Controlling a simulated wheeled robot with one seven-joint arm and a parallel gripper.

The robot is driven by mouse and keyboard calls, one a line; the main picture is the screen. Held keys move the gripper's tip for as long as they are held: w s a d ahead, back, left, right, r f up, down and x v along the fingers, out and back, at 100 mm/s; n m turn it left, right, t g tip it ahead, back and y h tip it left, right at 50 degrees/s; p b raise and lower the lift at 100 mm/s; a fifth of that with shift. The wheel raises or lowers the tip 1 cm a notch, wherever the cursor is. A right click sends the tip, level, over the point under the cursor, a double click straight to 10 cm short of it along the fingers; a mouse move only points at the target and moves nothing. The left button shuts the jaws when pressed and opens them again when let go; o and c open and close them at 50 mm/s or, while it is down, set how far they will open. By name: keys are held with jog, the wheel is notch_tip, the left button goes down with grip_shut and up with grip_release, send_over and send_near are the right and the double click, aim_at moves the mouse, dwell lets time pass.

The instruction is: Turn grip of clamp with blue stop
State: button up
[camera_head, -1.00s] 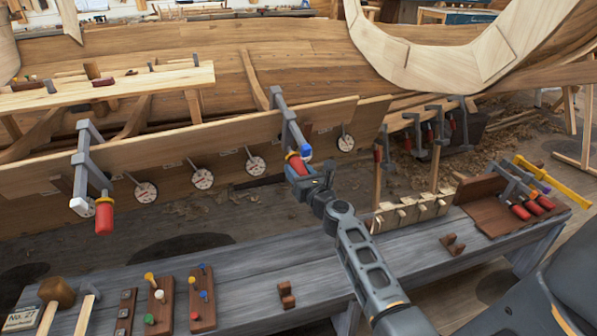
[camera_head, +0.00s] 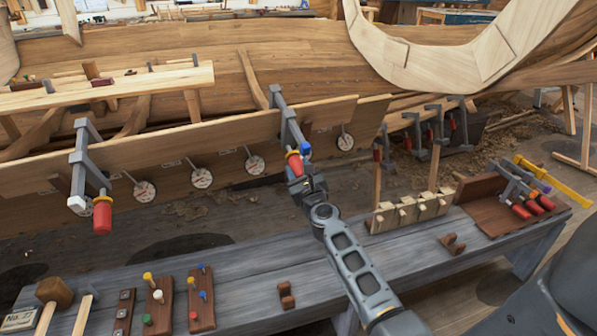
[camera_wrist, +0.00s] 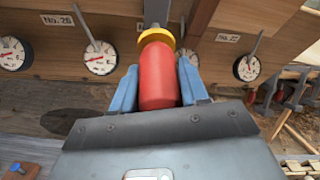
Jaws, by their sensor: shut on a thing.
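The clamp with the blue stop (camera_head: 305,149) hangs on the plank edge of the hull at the middle of the head view, its grey bar (camera_head: 281,105) running up over the plank. Its red grip (camera_head: 292,161) points down toward me. In the wrist view the red grip (camera_wrist: 158,75) with a yellow collar (camera_wrist: 157,37) lies between the blue fingers. My gripper (camera_head: 303,180) is shut on this red grip; in the wrist view my gripper (camera_wrist: 158,88) has a finger on each side of it. The blue stop is not visible in the wrist view.
Another clamp with a red grip (camera_head: 102,215) and white stop hangs at the left. Round dials (camera_head: 255,165) line the plank. The grey bench (camera_head: 240,265) below holds a mallet, peg boards and a rack of clamps (camera_head: 520,200) at the right.

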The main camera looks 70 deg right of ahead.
jog(key=shift+n+g+h+b, duration=0.4)
jog(key=shift+n+g+h, duration=0.3)
jog(key=shift+n, duration=0.5)
jog(key=shift+s+n+g+h+b, duration=0.1)
jog(key=shift+n+g+h+b, duration=0.2)
jog(key=shift+n+h+b, duration=0.7)
jog(key=n+h+b, duration=0.1)
jog(key=n, duration=0.2)
jog(key=n+h+b, duration=0.1)
jog(key=n+b, duration=0.2)
jog(key=shift+s+h, duration=0.1)
jog(key=shift+h, duration=0.2)
jog(key=n+t+h+b, duration=0.1)
jog(key=n+b, duration=0.5)
jog(key=shift+r+n, duration=0.1)
jog(key=shift+n, duration=0.2)
jog(key=n+b, duration=0.1)
jog(key=n+t+b, duration=0.2)
jog(key=n, duration=0.1)
jog(key=shift+r, duration=0.25)
jog(key=shift+r+t, duration=0.1)
jog(key=shift+t, duration=0.2)
